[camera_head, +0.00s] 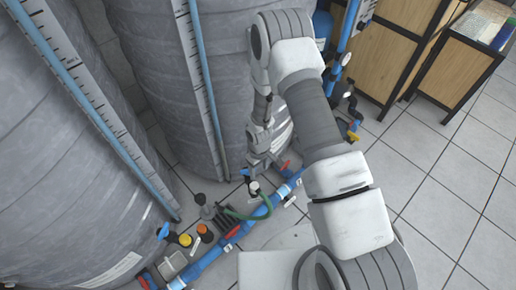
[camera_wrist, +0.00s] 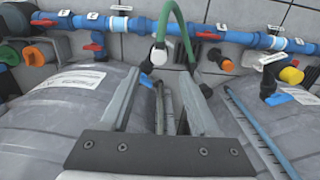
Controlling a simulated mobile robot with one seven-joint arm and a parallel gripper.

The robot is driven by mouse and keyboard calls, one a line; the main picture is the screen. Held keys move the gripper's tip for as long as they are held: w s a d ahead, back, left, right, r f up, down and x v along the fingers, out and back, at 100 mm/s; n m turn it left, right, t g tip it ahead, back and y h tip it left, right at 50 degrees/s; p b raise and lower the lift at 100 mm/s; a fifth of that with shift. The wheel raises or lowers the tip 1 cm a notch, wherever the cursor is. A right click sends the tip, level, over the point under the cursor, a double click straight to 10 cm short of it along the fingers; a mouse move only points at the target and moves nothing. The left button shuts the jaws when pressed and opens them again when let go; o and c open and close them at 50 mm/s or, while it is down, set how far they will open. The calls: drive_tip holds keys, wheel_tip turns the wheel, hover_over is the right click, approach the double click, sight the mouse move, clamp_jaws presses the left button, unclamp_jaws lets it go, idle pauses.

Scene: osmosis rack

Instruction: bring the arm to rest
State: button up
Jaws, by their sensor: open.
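My arm reaches from the lower right of the head view up and over, then bends down between the grey tanks and the blue pipe. My gripper (camera_head: 262,168) points down near the pipe valves. In the wrist view my gripper (camera_wrist: 162,84) shows two grey fingers spread apart with nothing held between them. A green hose (camera_wrist: 180,25) and a black fitting with a white cap (camera_wrist: 158,55) lie beyond the fingertips. I cannot tell whether a finger touches the fitting.
Large grey tanks (camera_head: 80,170) fill the left, close beside my gripper. A blue pipe (camera_head: 265,207) with red-handled valves runs along the floor below it; an orange knob (camera_head: 204,232) is nearby. Wooden cabinets (camera_head: 400,50) stand upper right. Tiled floor (camera_head: 440,185) is clear at right.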

drive_tip(key=w+d+r+m+t, duration=0.1)
drive_tip(key=w+d+r+m, duration=0.15)
drive_tip(key=r, duration=1.25)
drive_tip(key=w+d+r+m+t, duration=0.1)
drive_tip(key=d+r+t, duration=0.15)
drive_tip(key=r, duration=1.15)
drive_tip(key=s+d+r+m, duration=0.1)
drive_tip(key=s+d+r, duration=0.1)
drive_tip(key=s+r, duration=0.35)
drive_tip(key=s+d+r+m, duration=0.1)
drive_tip(key=s+d+r, duration=0.1)
drive_tip(key=r, duration=0.7)
drive_tip(key=s+d+r+m+t, duration=0.1)
drive_tip(key=s+r, duration=0.3)
drive_tip(key=s, duration=0.3)
drive_tip(key=s+d+r+m+t, duration=0.1)
drive_tip(key=s+r+m, duration=0.15)
drive_tip(key=s, duration=0.45)
wheel_tip(320, 180, up, 20)
drive_tip(key=n+p, duration=0.1)
drive_tip(key=p, duration=1.8)
drive_tip(key=shift+w+p, duration=0.15)
drive_tip(key=shift+p, duration=0.25)
